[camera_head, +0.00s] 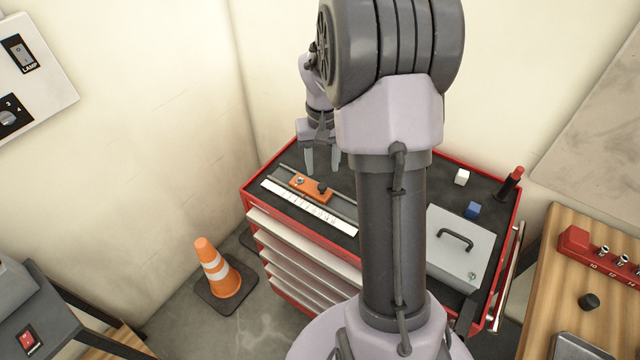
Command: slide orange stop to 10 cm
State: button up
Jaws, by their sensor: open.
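The orange stop (311,188) sits on a dark rail (343,206) on top of the red tool cabinet, toward the rail's left part. It has a dark knob and a small metal fitting on it. A white ruler scale (307,208) lies along the rail's front side; its numbers are too small to read. My gripper (322,163) is open and empty, pointing down just behind and above the stop. I cannot tell whether a fingertip touches the stop. My own arm hides part of the cabinet top to the right of the rail.
A traffic cone (218,270) stands on the floor at left. A wooden bench (561,284) is at right.

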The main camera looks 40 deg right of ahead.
aim_at(322, 186)
notch_tip(322, 186, down, 7)
jog(key=shift+b, duration=0.85)
grip_shut()
dwell(0.7)
